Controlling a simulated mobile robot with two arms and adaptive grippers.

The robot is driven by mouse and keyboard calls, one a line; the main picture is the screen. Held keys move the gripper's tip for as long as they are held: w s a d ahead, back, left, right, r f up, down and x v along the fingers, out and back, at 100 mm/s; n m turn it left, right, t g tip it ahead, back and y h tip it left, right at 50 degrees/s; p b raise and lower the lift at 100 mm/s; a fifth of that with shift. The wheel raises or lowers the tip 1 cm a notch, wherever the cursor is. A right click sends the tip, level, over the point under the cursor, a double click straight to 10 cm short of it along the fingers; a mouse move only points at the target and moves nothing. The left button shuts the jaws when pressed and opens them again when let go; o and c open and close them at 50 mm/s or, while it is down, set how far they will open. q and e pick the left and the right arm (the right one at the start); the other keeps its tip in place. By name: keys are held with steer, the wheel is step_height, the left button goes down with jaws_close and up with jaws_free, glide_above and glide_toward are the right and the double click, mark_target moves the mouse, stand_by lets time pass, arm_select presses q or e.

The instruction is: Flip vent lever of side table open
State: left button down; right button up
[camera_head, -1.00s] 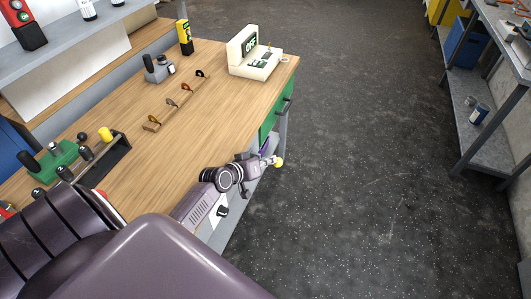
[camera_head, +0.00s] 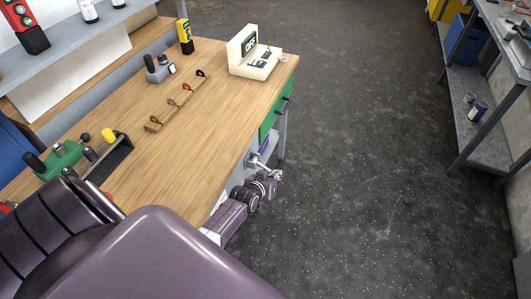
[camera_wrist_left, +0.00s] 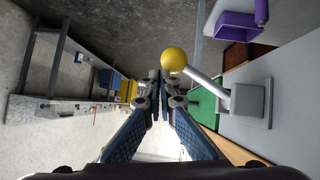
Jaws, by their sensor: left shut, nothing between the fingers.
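The vent lever (camera_wrist_left: 204,81) shows in the left wrist view as a grey rod with a yellow ball knob (camera_wrist_left: 174,59). It is mounted on a grey block (camera_wrist_left: 245,99) on the side table's pale panel. My left gripper (camera_wrist_left: 160,82) is shut and empty, its fingertips beside and just below the knob in that picture. I cannot tell whether they touch it. In the head view my left gripper (camera_head: 273,175) is low beside the side table (camera_head: 205,125), at its right side, and the knob is not clear there. My right gripper is not in view.
A purple bin (camera_wrist_left: 236,24) is near the lever. The table carries a white boxed device (camera_head: 252,58), a row of small coloured levers and a dark rack (camera_head: 112,160). Shelving (camera_head: 480,110) stands at the right. The floor between is clear.

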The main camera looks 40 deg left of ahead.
arm_select(q)
steer(key=shift+a+f, duration=0.1)
steer(key=shift+f, duration=0.3)
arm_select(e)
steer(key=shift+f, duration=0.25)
arm_select(q)
steer(key=shift+s, duration=0.1)
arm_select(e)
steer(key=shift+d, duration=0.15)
arm_select(q)
steer(key=s+d+r+p, duration=0.3)
steer(key=s+d+r, duration=0.2)
steer(key=s+r, duration=0.3)
steer(key=shift+r+p, duration=0.35)
steer(key=shift+r, duration=0.15)
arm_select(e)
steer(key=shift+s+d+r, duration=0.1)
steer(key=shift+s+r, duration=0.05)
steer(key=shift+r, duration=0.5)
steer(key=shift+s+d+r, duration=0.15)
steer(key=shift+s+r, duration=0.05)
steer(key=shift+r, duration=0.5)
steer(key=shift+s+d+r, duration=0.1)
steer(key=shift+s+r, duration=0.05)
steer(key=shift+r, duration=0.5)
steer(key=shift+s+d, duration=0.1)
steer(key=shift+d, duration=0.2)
